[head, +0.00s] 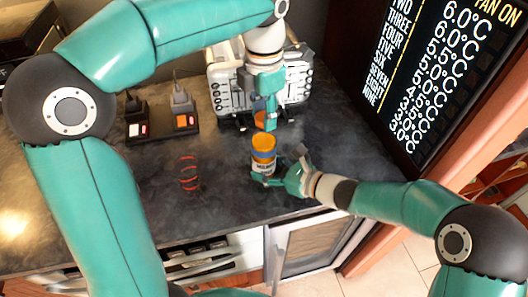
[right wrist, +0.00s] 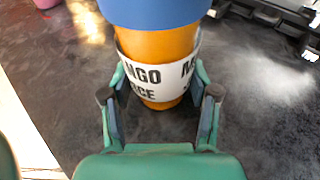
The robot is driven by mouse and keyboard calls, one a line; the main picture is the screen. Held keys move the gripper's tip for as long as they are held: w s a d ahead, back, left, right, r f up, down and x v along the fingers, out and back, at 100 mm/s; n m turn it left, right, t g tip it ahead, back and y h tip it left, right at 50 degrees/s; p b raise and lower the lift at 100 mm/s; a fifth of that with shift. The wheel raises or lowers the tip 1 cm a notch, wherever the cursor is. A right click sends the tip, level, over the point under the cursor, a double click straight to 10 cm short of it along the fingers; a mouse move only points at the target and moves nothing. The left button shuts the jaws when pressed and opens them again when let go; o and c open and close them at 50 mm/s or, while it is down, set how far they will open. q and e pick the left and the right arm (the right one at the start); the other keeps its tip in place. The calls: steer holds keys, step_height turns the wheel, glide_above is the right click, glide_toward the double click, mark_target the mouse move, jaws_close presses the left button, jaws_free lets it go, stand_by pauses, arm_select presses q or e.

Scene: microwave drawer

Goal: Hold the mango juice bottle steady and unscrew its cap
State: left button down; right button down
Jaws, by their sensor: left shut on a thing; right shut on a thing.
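The mango juice bottle (head: 263,160) stands upright on the dark counter, orange with a white label and a blue band near its top. My right gripper (head: 268,181) is shut around its lower body. In the right wrist view the fingers clasp the bottle's label (right wrist: 158,77) from both sides; the bottle's top is out of frame. My left gripper (head: 268,122) points down just above the bottle. It is shut on a small orange piece, which looks like the cap (head: 260,118); a finger partly hides it. A small gap shows between it and the bottle's orange top.
A silver appliance (head: 225,92) stands behind the bottle. A black power strip (head: 150,128) with plugs lies at the back left. A red coil (head: 188,173) is on the counter left of the bottle. A display board (head: 440,70) rises at the right.

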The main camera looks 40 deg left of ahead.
arm_select(q)
steer(key=shift+r, duration=0.1)
steer(key=shift+r, duration=2.4)
arm_select(e)
steer(key=shift+c, duration=1.1)
jaws_free()
steer(key=shift+d, duration=0.1)
steer(key=v, duration=1.1)
steer(key=shift+d, duration=0.1)
steer(key=shift+d+r, duration=0.1)
steer(key=shift+d, duration=0.25)
arm_select(q)
steer(key=shift+s, duration=0.1)
arm_select(e)
steer(key=shift+s, duration=0.1)
